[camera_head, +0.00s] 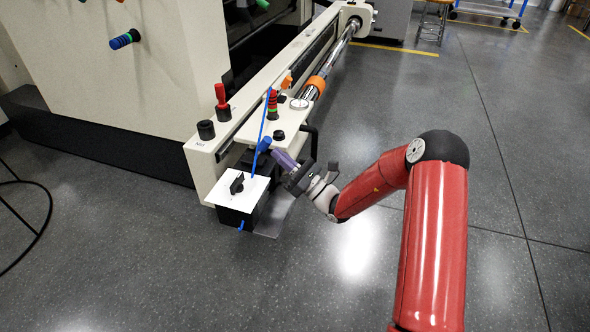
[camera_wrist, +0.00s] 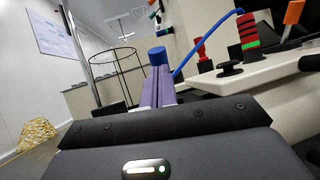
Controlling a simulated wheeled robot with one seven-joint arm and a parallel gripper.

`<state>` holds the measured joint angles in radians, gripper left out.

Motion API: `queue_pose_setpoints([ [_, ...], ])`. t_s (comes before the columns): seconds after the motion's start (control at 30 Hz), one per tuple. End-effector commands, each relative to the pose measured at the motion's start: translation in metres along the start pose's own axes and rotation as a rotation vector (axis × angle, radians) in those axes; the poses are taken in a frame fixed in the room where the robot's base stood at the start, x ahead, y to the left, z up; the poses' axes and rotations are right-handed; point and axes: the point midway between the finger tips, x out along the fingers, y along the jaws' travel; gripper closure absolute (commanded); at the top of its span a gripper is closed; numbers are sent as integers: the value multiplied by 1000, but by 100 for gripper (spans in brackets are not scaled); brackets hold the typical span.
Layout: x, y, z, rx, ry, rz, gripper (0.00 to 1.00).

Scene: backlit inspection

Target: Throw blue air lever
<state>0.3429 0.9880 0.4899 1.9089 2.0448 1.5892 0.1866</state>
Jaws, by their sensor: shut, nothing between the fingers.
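The blue air lever (camera_head: 264,144) shows as a blue rounded handle at the machine's front corner, above the white-topped box. In the wrist view its blue end (camera_wrist: 157,56) stands straight ahead, just beyond my fingertips. My gripper (camera_head: 276,154) has its purple fingers closed together and empty, to the right of the blue handle and pointing at it. In the wrist view the closed fingers (camera_wrist: 158,75) hide the handle's lower part. I cannot tell whether the tips touch it.
A thin blue hose (camera_head: 264,118) rises beside the handle. A white-topped box (camera_head: 250,190) with a black knob stands below. A red lever (camera_head: 221,97), a red-green ringed stack (camera_head: 272,103) and a low black knob (camera_wrist: 230,68) are close. Open floor (camera_head: 350,240) lies to the right.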

Motion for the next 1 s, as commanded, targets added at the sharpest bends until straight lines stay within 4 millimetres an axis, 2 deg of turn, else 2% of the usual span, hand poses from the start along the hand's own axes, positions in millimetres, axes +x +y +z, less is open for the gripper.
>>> queue_pose_setpoints([
  [0.2, 12, 0, 0, 0, 0, 0, 100],
  [0.67, 14, 0, 2, -2, 14, -1, 100],
  [1.0, 32, 4, 15, -36, 174, 1, 100],
])
